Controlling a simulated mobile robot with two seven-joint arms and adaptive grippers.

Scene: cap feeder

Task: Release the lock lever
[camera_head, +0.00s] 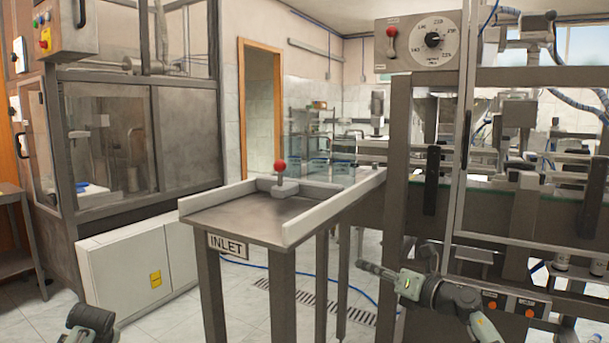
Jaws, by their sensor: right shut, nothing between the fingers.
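A lever with a red ball knob (280,166) stands upright on a small grey block on the inlet table (235,217). A second red-knobbed lever (391,38) sits on the panel at the upper right, beside a round dial; its knob is at the top. I cannot tell from the picture which of the two is the lock lever. My right gripper (371,270) is low, right of the inlet table's legs and below both levers. It points left, is shut and empty, and touches neither lever. Part of my left arm shows at the bottom left; its gripper is out of view.
The dial (433,40) is on the panel above a metal machine frame (397,150). Raised rails edge the inlet table. Tiled floor is open around its legs.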

